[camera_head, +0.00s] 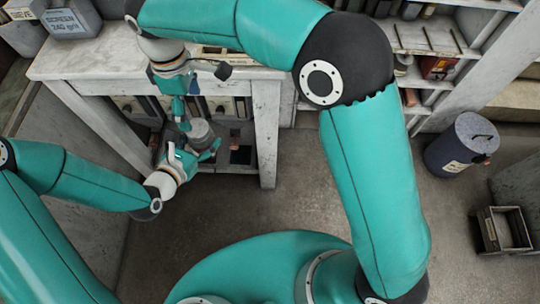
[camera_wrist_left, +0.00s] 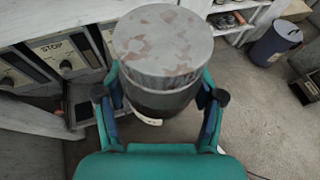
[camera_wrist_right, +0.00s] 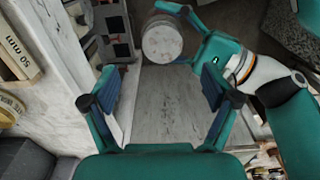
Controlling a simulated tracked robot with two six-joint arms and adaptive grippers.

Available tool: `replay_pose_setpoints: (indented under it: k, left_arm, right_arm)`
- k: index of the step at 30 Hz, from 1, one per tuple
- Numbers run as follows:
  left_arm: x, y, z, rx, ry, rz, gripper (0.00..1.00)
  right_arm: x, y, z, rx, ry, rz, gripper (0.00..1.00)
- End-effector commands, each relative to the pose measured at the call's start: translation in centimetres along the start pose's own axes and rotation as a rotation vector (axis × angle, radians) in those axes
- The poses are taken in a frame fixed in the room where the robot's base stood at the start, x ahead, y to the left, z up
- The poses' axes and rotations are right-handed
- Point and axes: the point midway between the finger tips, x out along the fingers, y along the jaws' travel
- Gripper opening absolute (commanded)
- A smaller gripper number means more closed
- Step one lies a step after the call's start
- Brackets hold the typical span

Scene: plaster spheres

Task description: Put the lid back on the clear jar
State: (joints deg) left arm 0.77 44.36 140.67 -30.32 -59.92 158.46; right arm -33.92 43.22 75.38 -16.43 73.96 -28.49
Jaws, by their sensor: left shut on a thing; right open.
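A mottled grey metal lid (camera_wrist_left: 163,42) sits level on top of a darker, see-through-looking jar (camera_wrist_left: 160,104); no gap shows between them. My left gripper (camera_wrist_left: 160,88) is shut around the jar's sides below the lid and holds it upright in the air. In the head view the lid (camera_head: 200,131) shows above the left gripper (camera_head: 197,152). My right gripper (camera_wrist_right: 158,82) is open and empty. In the right wrist view the lid (camera_wrist_right: 162,43) is beyond its fingertips and apart from them. In the head view the right gripper (camera_head: 183,115) is just behind the lid.
A whitewashed bench (camera_head: 255,85) with drawers stands behind the grippers. A grey box (camera_head: 70,22) is on its left end. Shelving (camera_head: 430,38) stands at the back right. A dark blue bin (camera_head: 462,145) and a small crate (camera_head: 503,230) stand on the floor at right. The floor between is clear.

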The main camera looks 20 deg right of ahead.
Motion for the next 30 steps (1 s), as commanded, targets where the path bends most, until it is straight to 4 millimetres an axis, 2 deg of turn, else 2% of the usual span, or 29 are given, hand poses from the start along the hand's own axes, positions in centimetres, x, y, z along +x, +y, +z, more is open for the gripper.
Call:
replay_pose_setpoints:
  k: [5,8,11,15,21,25,30]
  left_arm:
    - [0.0,0.0,0.1,0.001,-0.002,0.001,0.0]
    - [0.0,0.0,0.1,0.001,-0.002,0.001,0.0]
    - [0.0,0.0,0.1,0.001,-0.002,0.001,0.0]
    - [0.0,0.0,0.1,0.001,-0.002,0.001,0.0]
    - [0.0,0.0,0.1,0.001,-0.002,0.001,0.0]
    - [0.0,0.0,0.1,0.001,-0.002,0.0,0.0]
    - [0.0,0.0,0.1,0.001,-0.002,0.001,0.0]
  right_arm:
    - [3.9,1.8,2.6,0.126,0.024,-0.063,0.87]
    - [7.7,3.0,5.4,0.265,0.054,-0.124,0.87]
    - [12.7,3.3,8.6,0.44,0.089,-0.189,0.87]
    - [19.4,1.6,10.8,0.618,0.136,-0.233,0.87]
    - [26.7,-2.5,14.8,0.903,0.191,-0.278,0.87]
    - [29.6,-5.6,17.5,1.083,0.214,-0.291,0.87]
    - [31.3,-8.8,20.1,1.261,0.231,-0.29,0.87]
